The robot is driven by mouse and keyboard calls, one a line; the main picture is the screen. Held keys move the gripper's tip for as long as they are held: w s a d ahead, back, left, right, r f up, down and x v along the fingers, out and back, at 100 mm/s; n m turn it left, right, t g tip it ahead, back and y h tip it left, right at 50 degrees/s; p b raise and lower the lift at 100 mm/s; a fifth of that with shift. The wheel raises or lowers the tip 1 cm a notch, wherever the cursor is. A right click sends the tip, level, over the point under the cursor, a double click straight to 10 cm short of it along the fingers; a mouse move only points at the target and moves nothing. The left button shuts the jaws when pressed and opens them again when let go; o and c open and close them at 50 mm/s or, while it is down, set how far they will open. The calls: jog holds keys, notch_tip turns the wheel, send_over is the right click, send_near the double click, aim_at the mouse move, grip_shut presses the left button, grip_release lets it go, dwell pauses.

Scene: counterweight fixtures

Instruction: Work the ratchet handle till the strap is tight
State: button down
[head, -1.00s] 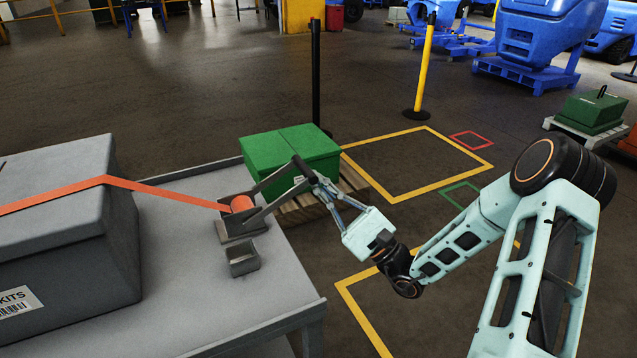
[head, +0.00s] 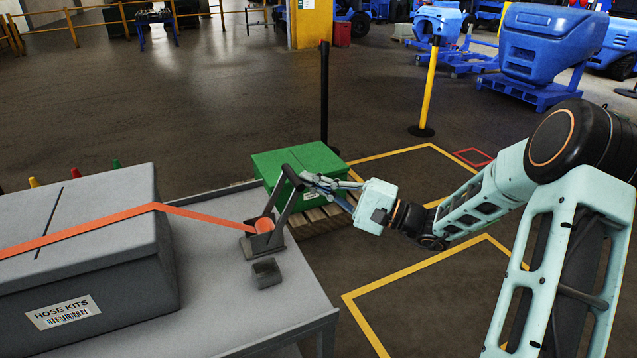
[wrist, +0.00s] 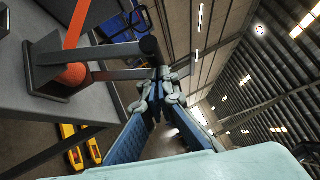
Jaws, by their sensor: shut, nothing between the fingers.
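The ratchet (head: 262,240) sits on the grey table top near its right side, with an orange strap (head: 110,217) wound on its spool. The strap runs over the grey hose-kit case and slants down to the ratchet. The ratchet handle (head: 282,205) is a dark two-armed lever, raised steeply and leaning right. Its dark crossbar also shows in the wrist view (wrist: 149,46). My gripper (head: 304,179) is shut and empty, its fingertips right at the handle's upper end on the right side. I cannot tell if they touch it.
The grey case (head: 110,275) fills the table's left. A small open grey bracket (head: 267,273) stands in front of the ratchet. A green box (head: 310,160) on a pallet and a black post (head: 324,100) stand behind. The floor to the right is mostly clear, with yellow markings.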

jog(key=s+a+r+n+g+h+b, duration=0.1)
jog(key=s+a+r+n+h, duration=0.3)
jog(key=a, duration=0.6)
jog(key=shift+s+n+g+h+b, duration=0.15)
jog(key=shift+n+g+h+b, duration=0.15)
jog(key=shift+n+h+b, duration=0.55)
jog(key=shift+a, duration=0.1)
